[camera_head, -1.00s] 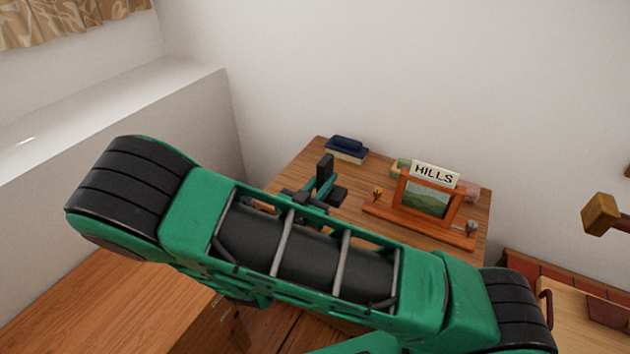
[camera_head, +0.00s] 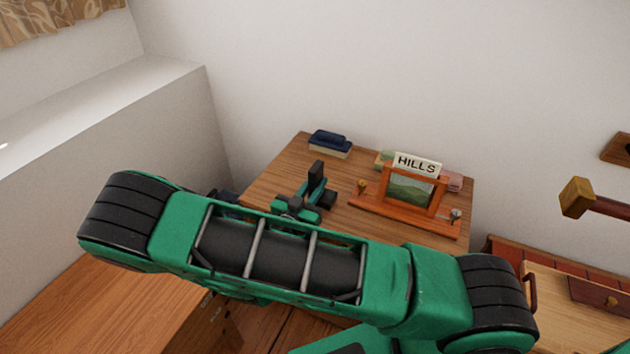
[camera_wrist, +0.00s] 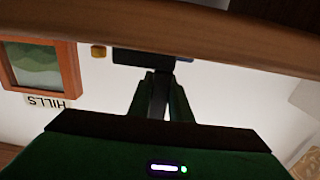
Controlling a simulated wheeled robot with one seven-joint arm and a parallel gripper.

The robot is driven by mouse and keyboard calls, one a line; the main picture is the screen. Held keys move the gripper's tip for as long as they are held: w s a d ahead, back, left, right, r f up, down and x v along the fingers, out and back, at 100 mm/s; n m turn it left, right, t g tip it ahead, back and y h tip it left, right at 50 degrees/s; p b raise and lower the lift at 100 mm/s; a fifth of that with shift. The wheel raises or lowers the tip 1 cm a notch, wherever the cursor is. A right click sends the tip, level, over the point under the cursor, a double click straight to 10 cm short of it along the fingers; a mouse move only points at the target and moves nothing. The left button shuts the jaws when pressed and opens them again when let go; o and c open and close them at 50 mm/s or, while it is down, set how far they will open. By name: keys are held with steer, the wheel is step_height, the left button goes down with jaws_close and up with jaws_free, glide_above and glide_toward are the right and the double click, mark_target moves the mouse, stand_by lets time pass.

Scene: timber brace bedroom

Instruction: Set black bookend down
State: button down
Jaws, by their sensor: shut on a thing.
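The black bookend (camera_head: 316,173) shows in the head view as a dark upright plate with a dark foot, over the left middle of the wooden desk (camera_head: 270,185). My gripper (camera_head: 313,192) is shut on it, with green fingers on either side. In the upside-down wrist view, my gripper (camera_wrist: 160,98) holds the dark plate between its fingers. A wider black part (camera_wrist: 145,57) lies close to the wooden edge (camera_wrist: 190,30). Whether the bookend touches the desk cannot be told. My forearm hides the desk's front.
A framed picture with a HILLS sign (camera_head: 417,164) stands right of the bookend. A wooden mallet (camera_head: 580,198) shows at right. The wall rises behind the desk.

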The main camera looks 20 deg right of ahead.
steer(key=c, duration=1.6)
jaws_free()
steer(key=shift+f, duration=0.1)
steer(key=v, duration=1.2)
steer(key=d+r+g, duration=0.1)
steer(key=d+g, duration=0.1)
steer(key=d, duration=0.1)
steer(key=d+r+m+g, duration=0.1)
steer(key=d+g, duration=0.1)
steer(key=d, duration=0.2)
steer(key=d+r+m+g+h, duration=0.1)
steer(key=d+g, duration=0.2)
steer(key=shift+s+d+r, duration=0.15)
steer(key=shift+s+d, duration=0.1)
steer(key=shift+s, duration=0.05)
steer(key=s+d+r+g+y, duration=0.4)
steer(key=s+d+g, duration=0.25)
steer(key=d, duration=0.35)
steer(key=shift+s+d+r+n+t+y, duration=0.1)
steer(key=shift+s+d+r+n+y, duration=0.7)
steer(key=shift+s+r+y, duration=1.6)
steer(key=shift+s+d+r+n+t+y, duration=0.15)
steer(key=shift+s+d+r+n+y, duration=1.1)
steer(key=shift+s, duration=2.1)
steer(key=shift+s+d+r+n+t+y, duration=0.1)
steer(key=shift+s+d+r+n+y, duration=0.3)
steer(key=shift+s+r+y, duration=1.6)
